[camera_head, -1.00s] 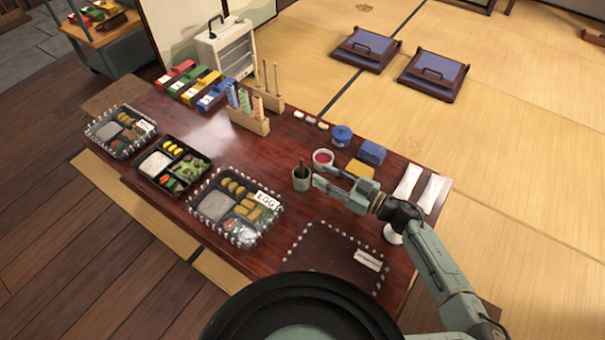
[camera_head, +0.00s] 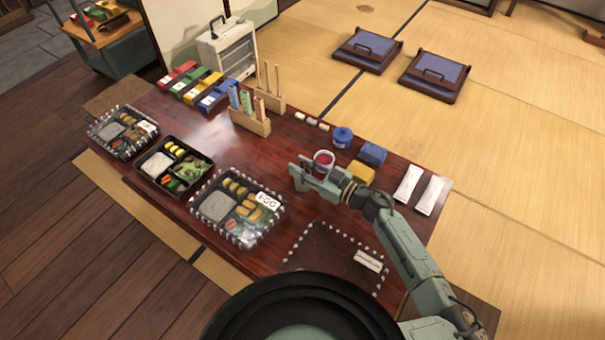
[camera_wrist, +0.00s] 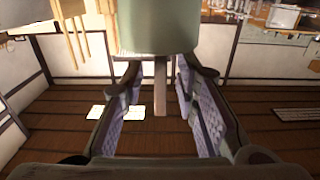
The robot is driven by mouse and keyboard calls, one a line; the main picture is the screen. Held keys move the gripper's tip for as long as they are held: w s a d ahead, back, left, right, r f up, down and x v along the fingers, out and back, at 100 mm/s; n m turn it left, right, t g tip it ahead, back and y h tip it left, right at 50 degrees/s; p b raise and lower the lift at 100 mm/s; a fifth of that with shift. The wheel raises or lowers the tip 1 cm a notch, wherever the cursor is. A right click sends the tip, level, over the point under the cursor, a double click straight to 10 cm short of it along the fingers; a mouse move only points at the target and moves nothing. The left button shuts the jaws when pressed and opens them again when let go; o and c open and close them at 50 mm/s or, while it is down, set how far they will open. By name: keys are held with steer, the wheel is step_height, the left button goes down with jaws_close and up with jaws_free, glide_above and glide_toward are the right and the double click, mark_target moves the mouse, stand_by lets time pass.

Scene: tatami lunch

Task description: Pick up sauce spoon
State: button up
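In the wrist view, the sauce spoon's wooden handle (camera_wrist: 160,88) stands out of a grey-green cup (camera_wrist: 160,28). The cup appears at the top of that picture, with the handle pointing down. My gripper (camera_wrist: 158,85) is open, with one finger on each side of the handle and a visible gap on both sides. The spoon's bowl is hidden in the cup. In the head view, my gripper (camera_head: 300,172) is over the table at the cup's place and covers the cup and spoon.
A small bowl of red sauce (camera_head: 323,160) stands close behind my gripper. A yellow block (camera_head: 360,172) and a blue block (camera_head: 372,154) lie to its right. An egg bento (camera_head: 236,207) is to the left. A clear tray (camera_head: 325,252) lies in front.

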jaws_close()
step_height(320, 180, up, 10)
steer(key=shift+r+p, duration=0.1)
steer(key=shift+p, duration=0.6)
